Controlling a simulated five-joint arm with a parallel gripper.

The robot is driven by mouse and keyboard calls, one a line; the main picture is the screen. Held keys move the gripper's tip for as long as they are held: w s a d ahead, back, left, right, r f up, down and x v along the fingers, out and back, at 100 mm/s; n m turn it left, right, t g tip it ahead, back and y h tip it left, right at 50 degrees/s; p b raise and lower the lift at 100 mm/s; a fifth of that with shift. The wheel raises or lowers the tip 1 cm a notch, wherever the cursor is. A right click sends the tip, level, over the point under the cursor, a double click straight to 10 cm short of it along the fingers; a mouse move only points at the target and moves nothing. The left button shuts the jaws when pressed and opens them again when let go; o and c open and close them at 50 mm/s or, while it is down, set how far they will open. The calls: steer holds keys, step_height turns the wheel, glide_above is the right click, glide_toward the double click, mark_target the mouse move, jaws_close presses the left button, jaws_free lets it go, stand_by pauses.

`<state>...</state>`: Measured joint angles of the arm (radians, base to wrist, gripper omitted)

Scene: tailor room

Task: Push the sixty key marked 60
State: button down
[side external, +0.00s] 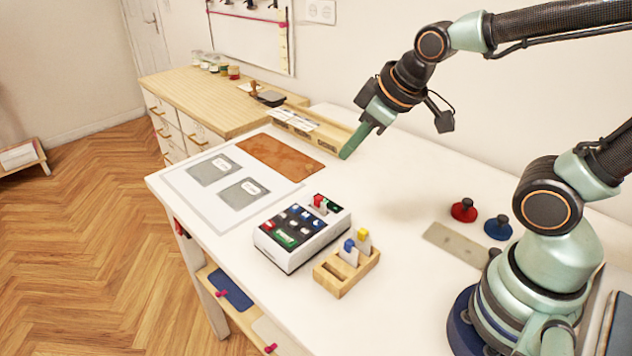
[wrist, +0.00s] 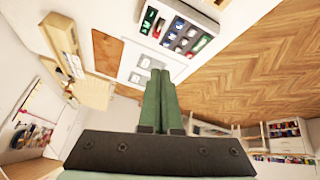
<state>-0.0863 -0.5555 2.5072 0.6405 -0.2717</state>
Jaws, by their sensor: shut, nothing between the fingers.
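The key device (side external: 290,258) is a white box with a dark sloped top, standing on the white table. Its top carries several keys in blue, dark, red and green, with a red piece standing up at the back. The markings are too small to read, so I cannot tell which key is 60. The device also shows at the top of the wrist view (wrist: 201,16). My gripper (side external: 346,155) is shut and empty, its green fingers pointing down and left, above the table and behind the device, apart from it. In the wrist view its fingers (wrist: 160,73) lie together.
A wooden holder (side external: 338,291) with blue- and yellow-topped pieces stands right of the device. A mat with grey patches (side external: 222,222) lies left, a brown sheet (side external: 280,154) behind it. Red (side external: 464,210) and blue (side external: 498,228) knobbed pieces stand near my base.

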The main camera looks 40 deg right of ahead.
mark_target(305, 232)
steer(key=w+a+f+n+t+y, duration=0.1)
steer(key=w+a+f+n, duration=0.3)
steer(key=a+f+n, duration=0.1)
steer(key=shift+w+a+f+n, duration=0.15)
steer(key=shift+a+f+n, duration=0.3)
steer(key=shift+n, duration=0.65)
steer(key=shift+r, duration=0.1)
steer(key=shift+f, duration=4.35)
steer(key=shift+f, duration=0.2)
steer(key=shift+f, duration=0.25)
steer(key=shift+f, duration=0.4)
steer(key=shift+r, duration=0.85)
steer(key=shift+r, duration=0.1)
